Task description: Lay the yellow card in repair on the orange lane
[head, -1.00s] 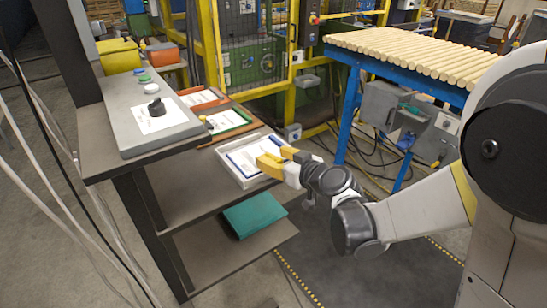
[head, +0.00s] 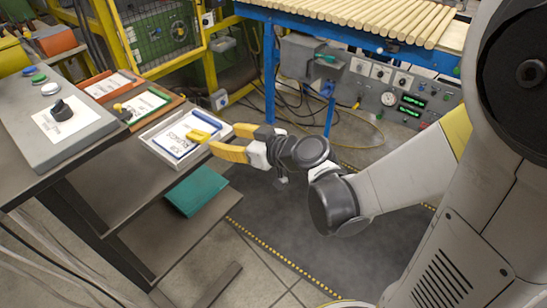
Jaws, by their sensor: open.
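My gripper (head: 212,138), with orange-yellow fingers, is open over the right side of a white tray (head: 150,139). A white sheet with a blue border (head: 175,139) lies in that tray, its print partly covered by the fingers. Paler yellow pieces show at the fingertips; I cannot tell whether they belong to the fingers. I cannot make out a separate yellow card. An orange-edged tray (head: 93,77) with a white sheet (head: 108,86) is farther back on the left. Between these two trays is a brown-orange tray (head: 176,99) with a green-bordered sheet (head: 147,106).
A grey panel (head: 50,152) with a black knob (head: 62,110) and buttons stands left of the trays. A teal folder (head: 196,190) lies on the lower shelf. A blue-framed conveyor (head: 350,33) with wooden rods is at the back. The floor right of the shelves is clear.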

